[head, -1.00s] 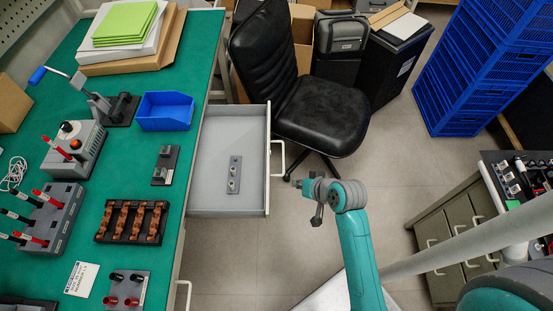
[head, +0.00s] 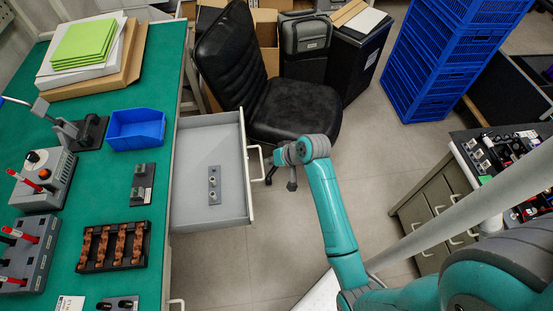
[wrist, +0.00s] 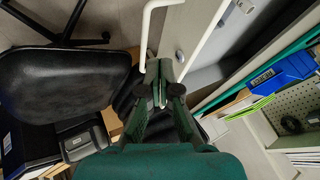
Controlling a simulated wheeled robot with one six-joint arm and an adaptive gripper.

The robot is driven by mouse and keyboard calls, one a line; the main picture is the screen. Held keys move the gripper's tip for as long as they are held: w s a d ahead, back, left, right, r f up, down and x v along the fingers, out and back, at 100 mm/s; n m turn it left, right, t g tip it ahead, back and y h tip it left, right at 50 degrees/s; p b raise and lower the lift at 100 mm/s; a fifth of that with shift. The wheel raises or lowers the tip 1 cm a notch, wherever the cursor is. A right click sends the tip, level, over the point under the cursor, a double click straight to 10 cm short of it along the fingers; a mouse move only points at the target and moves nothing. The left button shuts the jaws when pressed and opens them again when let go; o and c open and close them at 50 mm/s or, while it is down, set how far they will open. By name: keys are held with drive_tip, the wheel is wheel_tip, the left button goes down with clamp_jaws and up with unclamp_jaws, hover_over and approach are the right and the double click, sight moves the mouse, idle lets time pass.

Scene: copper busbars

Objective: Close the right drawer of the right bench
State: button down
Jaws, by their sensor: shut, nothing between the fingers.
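A grey drawer (head: 235,198) stands pulled out from the green-topped bench (head: 95,180) at the left of the head view. A small grey block with round studs (head: 214,185) lies inside it. The drawer's white bar handle (head: 260,165) faces right; it also shows in the wrist view (wrist: 147,28). My gripper (head: 276,157) is just right of the handle, outside the drawer. In the wrist view my gripper (wrist: 160,88) has its fingers together and empty, close beside the handle bar. I cannot tell whether they touch it.
A black office chair (head: 290,108) stands close behind the drawer and gripper. A blue bin (head: 136,130) and a busbar tray (head: 113,247) sit on the bench. Blue crates (head: 440,60) and another bench with drawers (head: 435,215) are at right. Floor below the drawer is clear.

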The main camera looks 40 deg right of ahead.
drive_tip(key=shift+w+a+f, duration=0.4)
drive_tip(key=shift+w+a, duration=0.25)
drive_tip(key=shift+w+a+f, duration=0.35)
drive_tip(key=shift+w+a, duration=0.25)
drive_tip(key=shift+w, duration=0.05)
drive_tip(key=shift+w+a+f, duration=0.4)
drive_tip(key=shift+w+a, duration=0.25)
drive_tip(key=shift+a, duration=0.1)
drive_tip(key=w+a, duration=0.4)
drive_tip(key=a, duration=0.2)
drive_tip(key=w+a, duration=0.5)
drive_tip(key=a, duration=0.2)
drive_tip(key=w+a, duration=0.4)
drive_tip(key=a, duration=0.3)
drive_tip(key=shift+w, duration=0.25)
drive_tip(key=shift+d, duration=0.15)
